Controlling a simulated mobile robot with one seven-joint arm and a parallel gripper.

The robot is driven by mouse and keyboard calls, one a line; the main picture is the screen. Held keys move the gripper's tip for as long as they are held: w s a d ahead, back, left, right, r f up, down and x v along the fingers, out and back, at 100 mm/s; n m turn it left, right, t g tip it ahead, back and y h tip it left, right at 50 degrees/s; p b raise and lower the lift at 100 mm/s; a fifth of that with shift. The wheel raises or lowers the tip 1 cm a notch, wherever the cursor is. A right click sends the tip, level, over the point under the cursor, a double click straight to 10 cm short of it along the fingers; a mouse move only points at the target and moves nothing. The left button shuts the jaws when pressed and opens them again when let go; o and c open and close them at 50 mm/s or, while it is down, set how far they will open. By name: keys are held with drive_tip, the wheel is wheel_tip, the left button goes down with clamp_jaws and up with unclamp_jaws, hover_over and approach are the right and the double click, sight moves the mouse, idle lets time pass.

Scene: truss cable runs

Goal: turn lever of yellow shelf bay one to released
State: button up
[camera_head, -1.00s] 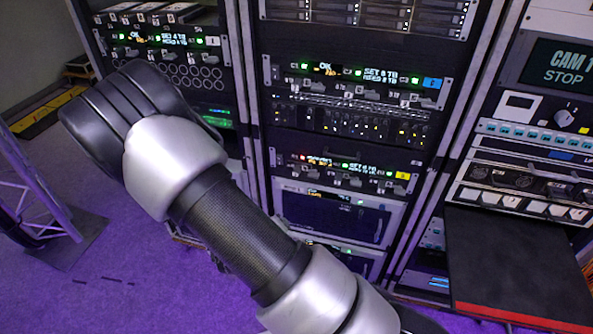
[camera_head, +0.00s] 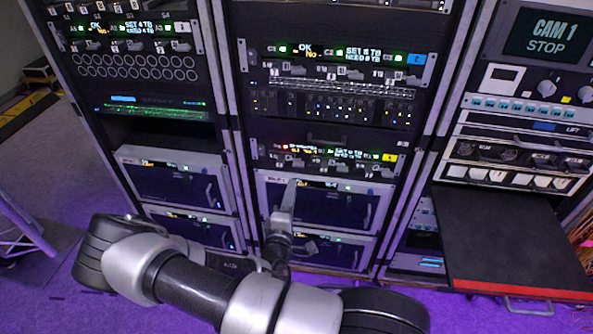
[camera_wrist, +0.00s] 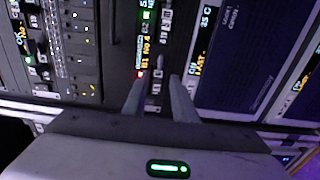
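The yellow-tagged shelf (camera_head: 325,158) is a dark panel with a yellow label at its right end, small display text and a row of small grey levers. A red light shows at its left end, by the bay one side. In the wrist view the shelf (camera_wrist: 151,30) appears turned on its side, with the red light near my left finger. My gripper (camera_wrist: 157,82) is open, its two fingers apart in front of that end. A small grey lever (camera_wrist: 157,66) shows just beyond the gap; whether the fingers touch it I cannot tell. In the head view my gripper (camera_head: 290,186) is just below the shelf.
A blue-tagged shelf (camera_head: 335,62) sits higher in the same rack. A grey-framed unit (camera_head: 330,205) lies right below the yellow shelf. A black pull-out tray (camera_head: 510,240) juts out at the right. Purple floor is open at lower left.

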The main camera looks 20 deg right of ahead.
sight(298, 166)
drive_tip(key=x, duration=1)
clamp_jaws()
